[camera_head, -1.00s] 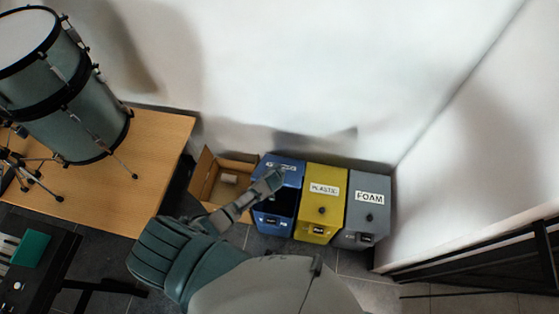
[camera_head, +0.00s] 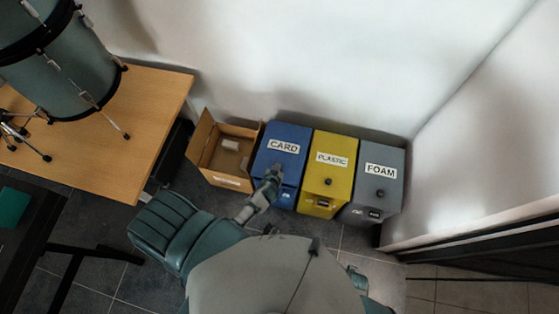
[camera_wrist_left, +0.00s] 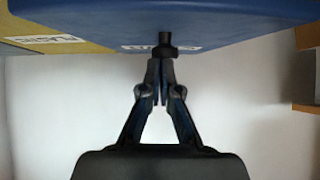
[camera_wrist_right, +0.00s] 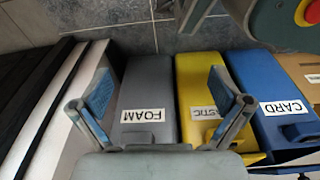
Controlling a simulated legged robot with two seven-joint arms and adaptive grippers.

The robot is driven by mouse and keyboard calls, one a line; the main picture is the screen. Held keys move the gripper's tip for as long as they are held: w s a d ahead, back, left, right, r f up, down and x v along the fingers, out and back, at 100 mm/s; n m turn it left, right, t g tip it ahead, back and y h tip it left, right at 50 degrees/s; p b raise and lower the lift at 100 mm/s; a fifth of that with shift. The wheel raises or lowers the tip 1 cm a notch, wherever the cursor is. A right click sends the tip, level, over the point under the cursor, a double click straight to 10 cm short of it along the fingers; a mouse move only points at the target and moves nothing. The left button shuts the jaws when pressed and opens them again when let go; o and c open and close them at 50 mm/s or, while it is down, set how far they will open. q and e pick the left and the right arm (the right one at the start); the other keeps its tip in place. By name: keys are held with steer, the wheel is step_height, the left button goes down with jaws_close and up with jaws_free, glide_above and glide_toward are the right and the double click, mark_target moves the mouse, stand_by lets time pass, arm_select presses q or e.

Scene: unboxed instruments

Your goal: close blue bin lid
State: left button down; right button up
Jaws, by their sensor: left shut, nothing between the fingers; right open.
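The blue bin (camera_head: 282,190) stands against the wall. Its lid (camera_head: 289,134), labelled CARD, lies down over the top, roughly level with the lids beside it; I cannot tell if a small gap remains. My left gripper (camera_head: 274,172) is shut and empty at the lid's front, hiding part of it. In the left wrist view, the closed fingertips (camera_wrist_left: 161,72) are at a black knob (camera_wrist_left: 165,45) on the blue lid (camera_wrist_left: 215,30), close to or touching it. In the right wrist view, my right gripper (camera_wrist_right: 160,75) is open and empty, with the blue lid (camera_wrist_right: 268,75) off to the right.
A yellow PLASTIC bin (camera_head: 329,180) and a grey FOAM bin (camera_head: 378,190) stand to the right. An open cardboard box (camera_head: 212,176) stands to the left. A wooden table (camera_head: 135,165) with a drum (camera_head: 60,65) is further left. Tiled floor (camera_head: 130,285) lies in front.

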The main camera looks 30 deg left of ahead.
arm_select(q)
steer(key=f+b, duration=0.1)
steer(key=s+f+b, duration=0.1)
steer(key=f, duration=0.1)
steer(key=f+b, duration=0.1)
steer(key=f, duration=0.1)
steer(key=shift+s, duration=0.25)
steer(key=shift+s+d+f+b, duration=0.2)
steer(key=shift+f+b, duration=0.05)
steer(key=shift+b, duration=0.05)
arm_select(e)
steer(key=w+r, duration=0.3)
steer(key=r, duration=0.8)
steer(key=shift+w+a, duration=0.15)
arm_select(q)
steer(key=shift+a, duration=0.1)
arm_select(e)
steer(key=shift+a, duration=0.1)
arm_select(q)
steer(key=shift+r, duration=0.1)
arm_select(e)
steer(key=shift+t, duration=0.3)
